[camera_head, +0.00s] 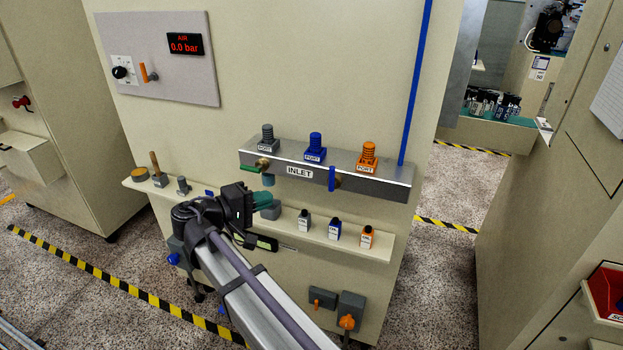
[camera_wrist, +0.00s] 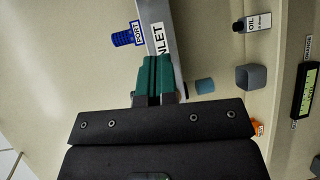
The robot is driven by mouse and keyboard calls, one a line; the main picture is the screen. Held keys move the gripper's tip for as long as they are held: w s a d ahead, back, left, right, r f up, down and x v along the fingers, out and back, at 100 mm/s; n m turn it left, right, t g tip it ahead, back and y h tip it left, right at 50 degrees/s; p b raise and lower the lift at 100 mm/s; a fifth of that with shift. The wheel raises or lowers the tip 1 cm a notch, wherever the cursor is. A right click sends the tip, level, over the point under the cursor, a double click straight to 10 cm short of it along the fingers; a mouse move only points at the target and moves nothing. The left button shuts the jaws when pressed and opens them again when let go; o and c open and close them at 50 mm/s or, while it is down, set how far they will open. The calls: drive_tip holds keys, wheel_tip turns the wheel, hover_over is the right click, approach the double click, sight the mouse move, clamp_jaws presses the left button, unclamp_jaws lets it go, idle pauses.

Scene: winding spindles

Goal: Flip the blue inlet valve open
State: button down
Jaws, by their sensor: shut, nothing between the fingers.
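The grey inlet manifold (camera_head: 300,170) is fixed across the cabinet front, with an INLET label. A blue valve lever (camera_head: 332,179) stands upright on its front, right of the label. I cannot make out the blue lever in the wrist view. A green lever (camera_head: 250,169) lies sideways at the manifold's left end. My gripper (camera_head: 268,199) is below and left of the blue lever, apart from it. In the wrist view its green fingers (camera_wrist: 158,75) are together and empty, in front of the manifold (camera_wrist: 166,45) near the INLET label.
Grey, blue (camera_head: 315,146) and orange (camera_head: 368,156) ports stand on the manifold. A blue pipe (camera_head: 415,80) rises at the right. The air display (camera_head: 185,44) reads 0.0 bar.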

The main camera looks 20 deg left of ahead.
sight(333, 177)
drive_tip(key=r, duration=0.1)
drive_tip(key=r+t+h, duration=0.1)
drive_tip(key=shift+w+d+r, duration=0.2)
drive_tip(key=shift+w+r, duration=0.1)
drive_tip(key=shift+r, duration=0.05)
drive_tip(key=shift+w, duration=0.1)
drive_tip(key=shift+s+d+x, duration=0.3)
drive_tip(key=shift+d+x, duration=0.1)
drive_tip(key=shift+x, duration=1.7)
drive_tip(key=shift+s+d+x, duration=0.25)
drive_tip(key=shift+d+x, duration=0.15)
drive_tip(key=shift+x, duration=1.75)
drive_tip(key=shift+s+d+x, duration=0.3)
drive_tip(key=shift+d+x, duration=0.1)
drive_tip(key=shift+x, duration=1.7)
